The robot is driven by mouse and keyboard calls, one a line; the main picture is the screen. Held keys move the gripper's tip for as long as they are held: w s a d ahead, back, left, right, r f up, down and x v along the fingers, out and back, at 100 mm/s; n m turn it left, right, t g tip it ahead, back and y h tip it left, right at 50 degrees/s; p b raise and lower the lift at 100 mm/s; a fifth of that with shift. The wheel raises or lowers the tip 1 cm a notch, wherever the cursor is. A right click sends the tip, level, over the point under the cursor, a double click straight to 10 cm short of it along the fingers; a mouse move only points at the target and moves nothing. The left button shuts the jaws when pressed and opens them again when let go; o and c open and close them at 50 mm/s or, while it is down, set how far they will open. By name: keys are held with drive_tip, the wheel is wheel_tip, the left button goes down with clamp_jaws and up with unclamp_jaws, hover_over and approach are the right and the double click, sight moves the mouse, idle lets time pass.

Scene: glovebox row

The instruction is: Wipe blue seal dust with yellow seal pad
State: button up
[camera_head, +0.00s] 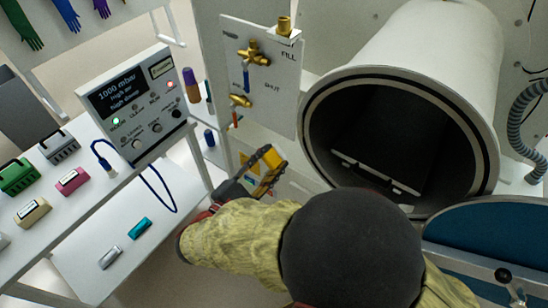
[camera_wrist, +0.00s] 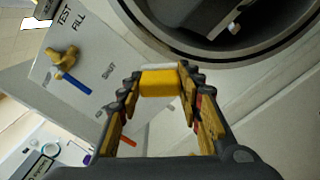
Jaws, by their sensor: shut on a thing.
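My gripper (camera_head: 262,172) is shut on the yellow seal pad (camera_wrist: 160,83); in the wrist view the pad sits between the fingertips (camera_wrist: 158,88). In the head view the gripper hangs in front of the valve panel, left of the open chamber port, and I cannot tell the pad apart from the gripper's yellow parts. A round door (camera_head: 490,246) with a blue face stands at the lower right, partly behind my arm. I cannot make out any dust on it or on the port's dark rim (camera_head: 309,140).
The big white cylindrical chamber (camera_head: 440,50) has its mouth open. The valve panel (camera_head: 262,85) has brass valves. A shelf (camera_head: 75,225) at left holds several coloured blocks. A control box (camera_head: 135,103) stands behind them. A ribbed hose (camera_head: 518,120) is at far right.

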drive_tip(key=shift+x, duration=2.95)
drive_tip(key=shift+x, duration=0.95)
